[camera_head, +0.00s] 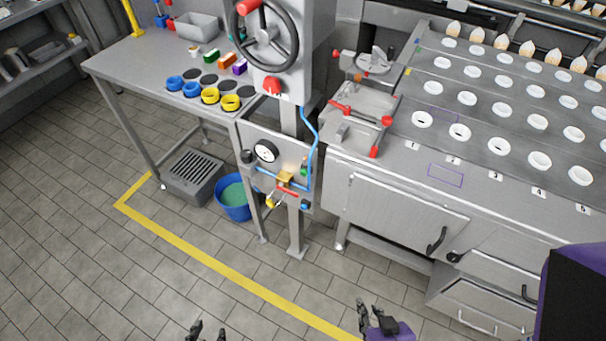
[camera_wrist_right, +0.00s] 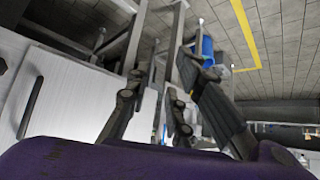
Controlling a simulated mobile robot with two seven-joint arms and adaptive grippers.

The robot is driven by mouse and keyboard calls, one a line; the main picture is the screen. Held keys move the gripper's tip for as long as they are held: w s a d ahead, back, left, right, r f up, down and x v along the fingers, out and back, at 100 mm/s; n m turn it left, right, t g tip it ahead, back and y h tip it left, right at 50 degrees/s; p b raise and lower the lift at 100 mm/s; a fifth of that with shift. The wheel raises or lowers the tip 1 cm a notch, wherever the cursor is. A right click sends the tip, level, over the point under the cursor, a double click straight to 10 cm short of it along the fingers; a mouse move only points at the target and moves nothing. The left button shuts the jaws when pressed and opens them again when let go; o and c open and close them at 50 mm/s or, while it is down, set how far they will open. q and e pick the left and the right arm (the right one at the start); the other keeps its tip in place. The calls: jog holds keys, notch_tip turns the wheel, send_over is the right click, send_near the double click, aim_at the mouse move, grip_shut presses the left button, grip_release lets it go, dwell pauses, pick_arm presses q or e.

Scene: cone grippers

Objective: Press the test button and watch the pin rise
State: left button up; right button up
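A round red button or knob (camera_head: 272,86) sits low on the front of a grey housing (camera_head: 302,50) with a handwheel. Below it, a panel (camera_head: 247,132) carries a dial gauge (camera_head: 266,151), brass fittings (camera_head: 286,178) and a small green part (camera_head: 304,168) at its right side. I cannot tell which part is the test button, and I cannot make out the pin. My right gripper (camera_head: 375,322) is open and empty, low in front of the panel, well apart from it; it also shows in the right wrist view (camera_wrist_right: 160,95). My left gripper (camera_head: 207,334) is open at the bottom edge, partly cut off.
A grey table (camera_head: 130,62) with blue and yellow rings (camera_head: 210,96) stands left. A blue bucket (camera_head: 233,199) and a grated box (camera_head: 195,173) are beneath. A counter (camera_head: 400,165) with white rings and a red-handled fixture (camera_head: 362,108) fills the right. The tiled floor ahead is clear.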

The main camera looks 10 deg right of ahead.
jog(key=shift+w+a, duration=0.1)
grip_shut()
jog(key=shift+s+f, duration=0.1)
jog(key=shift+s, duration=0.45)
jog(key=shift+w, duration=0.5)
